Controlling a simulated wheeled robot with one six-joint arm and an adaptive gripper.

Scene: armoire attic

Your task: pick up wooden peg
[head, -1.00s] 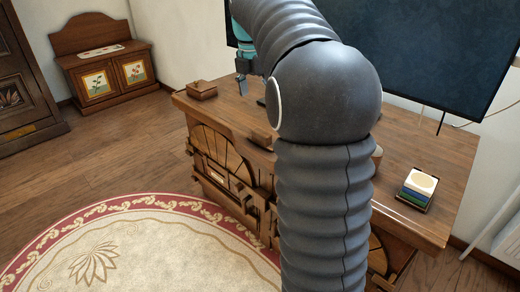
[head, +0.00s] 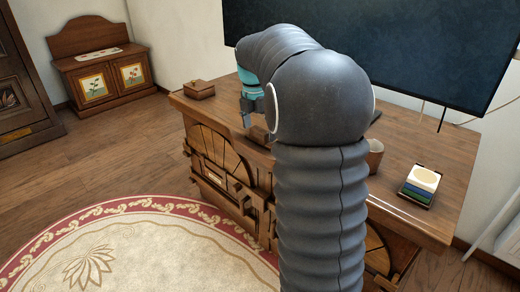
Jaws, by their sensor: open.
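My gripper (head: 252,118) is open. It hangs fingers down over the left part of the wooden cabinet top (head: 410,150), and its far side is partly hidden by my own arm. A small brown wooden piece (head: 258,134) lies on the cabinet top just below the fingers, close to the front edge. It may be the wooden peg, but it is too small and too covered to tell. I cannot see whether the fingers touch it. My arm hides the middle of the cabinet top.
A small wooden box (head: 199,89) stands at the cabinet's left end. A cup (head: 375,157) stands right of my arm, and a stack with a cream top (head: 421,184) lies further right. A large dark screen (head: 410,50) rises behind.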

